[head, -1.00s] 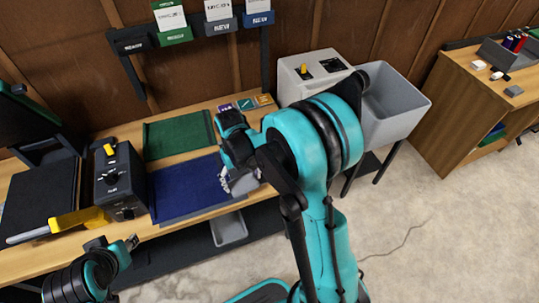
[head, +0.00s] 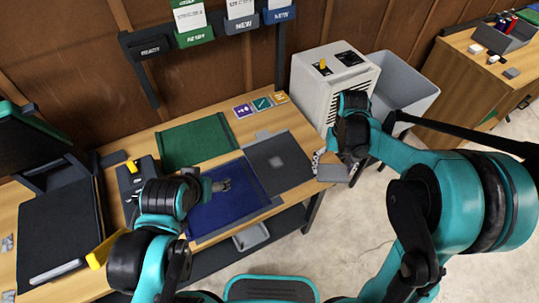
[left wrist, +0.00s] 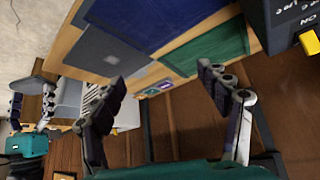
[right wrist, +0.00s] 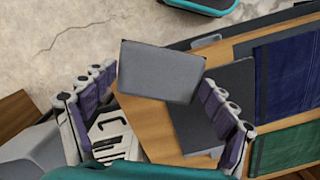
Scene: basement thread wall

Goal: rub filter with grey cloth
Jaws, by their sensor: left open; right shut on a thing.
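My right gripper (head: 338,158) is shut on a flat grey rectangular piece, apparently the grey cloth (head: 333,173). It is held beyond the bench's right end, before the white machine (head: 310,92). In the right wrist view the cloth (right wrist: 160,72) hangs between the fingers (right wrist: 160,100). The machine's slatted front grille (head: 312,103) may be the filter; I cannot tell. The grille (right wrist: 110,140) shows partly behind the right fingers in the right wrist view. My left gripper (head: 222,185) is open and empty over the blue mat; its spread fingers (left wrist: 172,95) show in the left wrist view.
The bench holds a green mat (head: 197,142), blue mat (head: 240,198) and dark grey mat (head: 262,156) with a lighter square. A black box with a yellow switch (head: 133,167) stands left. A grey tub (head: 410,95) stands behind the right arm. Small coloured cards lie at the back.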

